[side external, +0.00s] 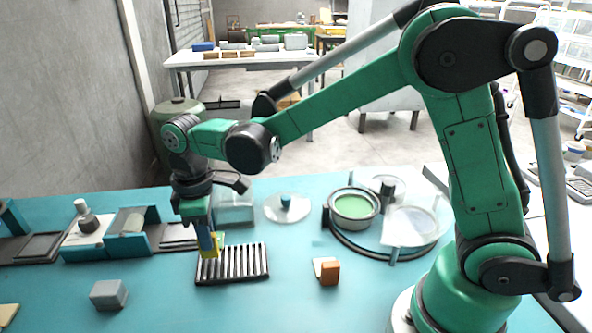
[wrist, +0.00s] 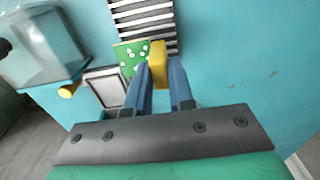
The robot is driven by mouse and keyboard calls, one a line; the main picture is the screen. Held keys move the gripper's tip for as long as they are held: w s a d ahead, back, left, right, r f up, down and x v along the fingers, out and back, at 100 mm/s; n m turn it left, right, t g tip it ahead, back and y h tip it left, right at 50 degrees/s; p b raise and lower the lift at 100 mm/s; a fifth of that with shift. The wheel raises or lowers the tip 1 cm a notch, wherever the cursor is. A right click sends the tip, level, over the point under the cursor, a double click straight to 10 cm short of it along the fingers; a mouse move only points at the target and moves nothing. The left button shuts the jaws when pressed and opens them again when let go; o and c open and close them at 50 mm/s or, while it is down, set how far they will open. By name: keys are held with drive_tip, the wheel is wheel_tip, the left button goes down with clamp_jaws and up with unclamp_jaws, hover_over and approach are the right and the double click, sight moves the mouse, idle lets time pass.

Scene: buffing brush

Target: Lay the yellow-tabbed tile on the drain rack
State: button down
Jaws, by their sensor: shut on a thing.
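My gripper (side external: 208,250) points down at the left end of the drain rack (side external: 250,264), a dark frame with several pale bars. In the wrist view my gripper's blue fingers (wrist: 160,70) are shut on the yellow tab (wrist: 157,57) of the tile. The tile (wrist: 131,54) is green with white dots and sticks out to the left of the fingers. It overlaps the near end of the rack (wrist: 143,18) in that view. In the side view the fingers hide most of the tile, and I cannot tell whether it touches the bars.
An orange block (side external: 330,273) and a white piece stand right of the rack. A grey block (side external: 108,294) lies front left. A clear box (wrist: 45,45) is left in the wrist view. A round stand with a green-filled dish (side external: 354,206) is back right. The front middle table is clear.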

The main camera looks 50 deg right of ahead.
sight(212, 256)
drive_tip(key=shift+f, duration=1.4)
drive_tip(key=shift+f, duration=0.15)
drive_tip(key=c, duration=0.8)
unclamp_jaws()
drive_tip(key=shift+o, duration=0.2)
wheel_tip(212, 256, up, 11)
drive_tip(key=shift+r, duration=0.2)
drive_tip(key=shift+s+d+r, duration=0.1)
drive_tip(key=shift+r, duration=0.35)
drive_tip(key=s+d+f+m+t, duration=0.3)
drive_tip(key=s+d+m+t, duration=0.4)
drive_tip(key=s+d+m, duration=0.2)
drive_tip(key=shift+d, duration=0.2)
